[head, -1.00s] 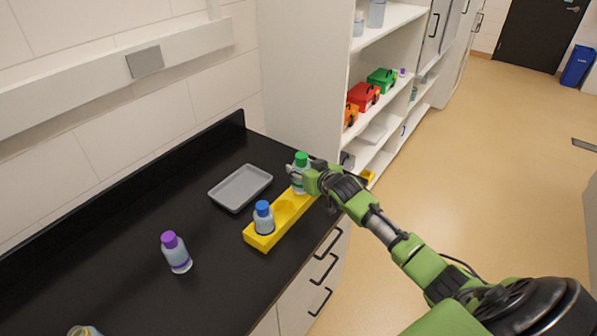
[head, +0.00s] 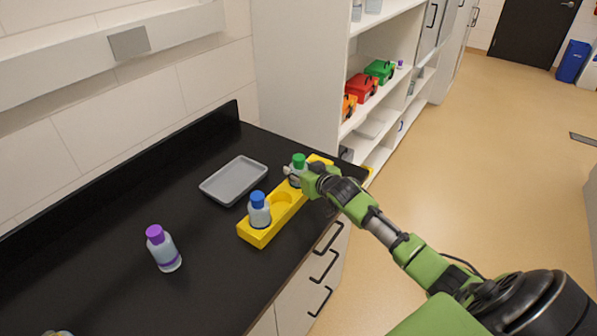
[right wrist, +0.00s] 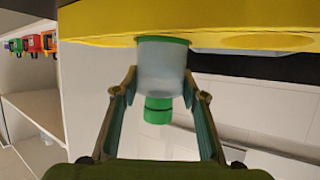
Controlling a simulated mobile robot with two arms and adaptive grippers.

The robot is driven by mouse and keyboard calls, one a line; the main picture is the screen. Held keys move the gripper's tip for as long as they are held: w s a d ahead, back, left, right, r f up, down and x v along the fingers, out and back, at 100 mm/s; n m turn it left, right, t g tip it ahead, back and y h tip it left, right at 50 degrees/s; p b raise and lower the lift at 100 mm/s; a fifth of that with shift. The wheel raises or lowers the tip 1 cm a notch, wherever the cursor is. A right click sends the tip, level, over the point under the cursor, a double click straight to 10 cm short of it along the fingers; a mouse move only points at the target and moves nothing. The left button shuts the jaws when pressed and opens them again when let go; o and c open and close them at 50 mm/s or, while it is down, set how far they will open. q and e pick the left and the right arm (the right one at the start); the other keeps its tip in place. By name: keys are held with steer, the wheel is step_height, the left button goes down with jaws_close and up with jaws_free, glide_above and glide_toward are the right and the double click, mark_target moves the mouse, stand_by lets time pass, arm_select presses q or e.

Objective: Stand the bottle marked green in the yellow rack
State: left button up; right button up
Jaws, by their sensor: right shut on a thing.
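The green-capped bottle (head: 299,163) is upright at the far part of the yellow rack (head: 262,238). In the right wrist view, which is upside down, the bottle (right wrist: 162,68) shows its green cap and a green band by the rack (right wrist: 110,22). Its base meets the rack's edge in the picture; I cannot tell whether it is fully seated. My right gripper (head: 290,172) is shut on this bottle, a finger on each side. A blue-capped bottle (head: 259,212) stands in the rack's near end. An empty round hole (head: 281,199) lies between them. My left gripper is not in view.
A grey tray (head: 233,181) lies left of the rack on the black counter (head: 110,225). A purple-capped bottle (head: 164,249) stands nearer, at left. Another object (head: 57,333) is cut off at the bottom edge. White shelves (head: 300,80) rise beyond the counter.

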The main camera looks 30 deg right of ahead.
steer(key=shift+r, duration=0.15)
steer(key=o, duration=1.3)
steer(key=shift+s, duration=0.1)
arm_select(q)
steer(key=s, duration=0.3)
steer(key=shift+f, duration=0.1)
arm_select(e)
steer(key=shift+s, duration=0.3)
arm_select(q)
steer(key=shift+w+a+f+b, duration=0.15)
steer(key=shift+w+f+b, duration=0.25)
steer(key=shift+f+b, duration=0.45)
arm_select(e)
steer(key=v, duration=1.1)
steer(key=shift+s+r, duration=0.15)
